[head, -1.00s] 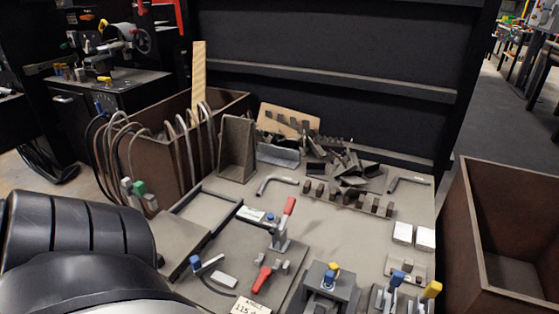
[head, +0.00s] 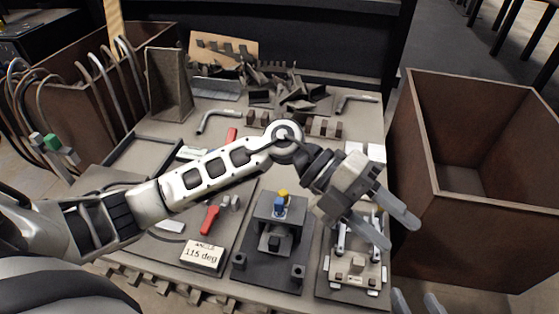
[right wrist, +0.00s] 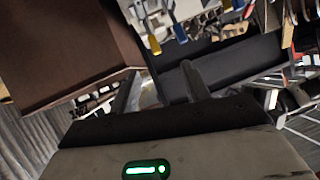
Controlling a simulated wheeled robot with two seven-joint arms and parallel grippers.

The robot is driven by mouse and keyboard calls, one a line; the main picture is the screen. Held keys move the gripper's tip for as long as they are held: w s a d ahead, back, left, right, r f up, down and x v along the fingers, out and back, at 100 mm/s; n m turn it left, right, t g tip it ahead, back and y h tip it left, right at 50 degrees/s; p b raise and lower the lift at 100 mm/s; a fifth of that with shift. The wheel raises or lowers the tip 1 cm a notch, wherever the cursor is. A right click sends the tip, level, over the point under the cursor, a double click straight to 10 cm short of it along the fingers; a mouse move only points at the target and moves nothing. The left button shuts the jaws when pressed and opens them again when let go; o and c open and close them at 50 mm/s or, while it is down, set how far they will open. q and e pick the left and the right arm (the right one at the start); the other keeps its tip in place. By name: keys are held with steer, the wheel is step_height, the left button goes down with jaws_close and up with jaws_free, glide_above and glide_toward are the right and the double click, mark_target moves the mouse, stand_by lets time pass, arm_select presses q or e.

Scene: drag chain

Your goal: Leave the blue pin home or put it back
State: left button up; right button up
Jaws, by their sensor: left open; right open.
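A blue pin (head: 279,204) stands upright on the dark fixture block (head: 266,237), close beside a yellow-topped pin (head: 283,192). My left gripper (head: 388,222) is open and empty, above and right of this block. It hangs over a fixture with toggle clamps (head: 352,272) and hides its upper part. My right gripper (head: 417,302) shows only its fingertips at the bottom edge of the head view. In the right wrist view my right gripper (right wrist: 158,88) is open, with blue (right wrist: 179,33) and yellow (right wrist: 153,45) handles beyond it.
An angle card reading 115 deg (head: 203,254) and a red clamp handle (head: 210,218) lie left of the block. A large brown bin (head: 480,215) stands right of the table. Bent rods and dark scrap pieces (head: 298,90) lie at the back.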

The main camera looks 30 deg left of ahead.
arm_select(q)
steer(key=w+a+f+t+y+b, duration=0.1)
steer(key=w+a+f+y, duration=0.45)
steer(key=a+y, duration=0.3)
steer(key=n+t+y+b, duration=0.1)
steer(key=n+t+y, duration=0.15)
steer(key=y, duration=0.35)
glide_above(280, 199)
steer(key=shift+g, duration=0.35)
step_height(280, 199, down, 14)
steer(key=b, duration=0.4)
steer(key=shift+s+f+b, duration=0.1)
steer(key=shift+f+b, duration=0.1)
steer(key=shift+b, duration=0.2)
steer(key=shift+f, duration=0.35)
jaws_close()
steer(key=shift+r+p, duration=2.15)
steer(key=shift+r, duration=0.4)
arm_select(e)
steer(key=shift+w+a+r+m+t+y, duration=0.1)
steer(key=shift+a+r+t+y, duration=0.25)
steer(key=shift+r, duration=0.5)
steer(key=shift+w+a+r+m+t+y, duration=0.1)
steer(key=shift+a+r+t+y, duration=0.25)
steer(key=shift+r, duration=0.55)
steer(key=shift+w+a+r+m+t+y, duration=0.1)
steer(key=shift+a+r+t+y, duration=0.1)
steer(key=shift+a+r+y, duration=0.5)
